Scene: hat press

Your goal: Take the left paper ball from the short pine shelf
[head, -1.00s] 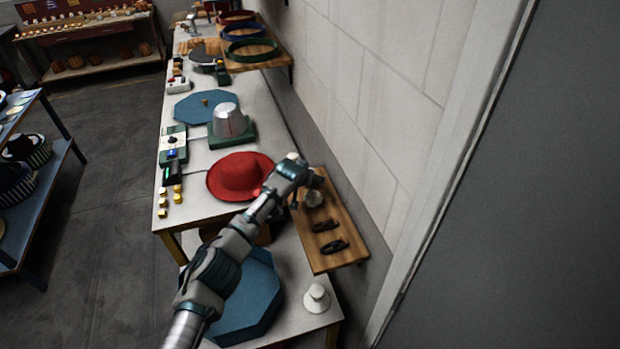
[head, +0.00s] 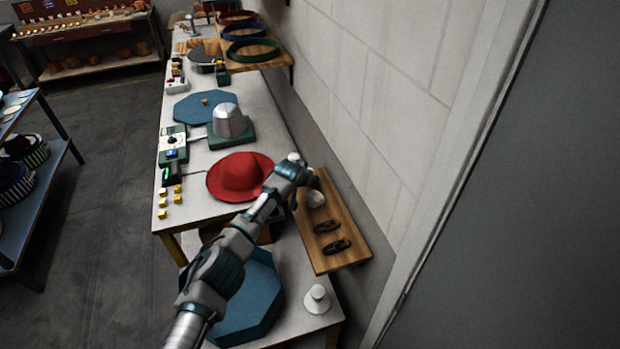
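The short pine shelf (head: 346,236) is fixed along the wall at the right of the table. One whitish paper ball (head: 316,199) sits on its far half, beside my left gripper. A small pale rounded shape (head: 294,157) shows just past my wrist; I cannot tell whether it is another paper ball or part of my arm. My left arm reaches in from the bottom left, and my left gripper (head: 306,186) is at the shelf's far end. My wrist mostly hides the fingers, so their opening and any contact are unclear. My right gripper is out of view.
Two dark brushes (head: 332,236) lie on the shelf's near half. A red hat (head: 238,176) lies on the table left of my wrist. A blue octagonal board (head: 262,290) and white knob-topped piece (head: 317,299) are on the lower surface. The wall closes off the right.

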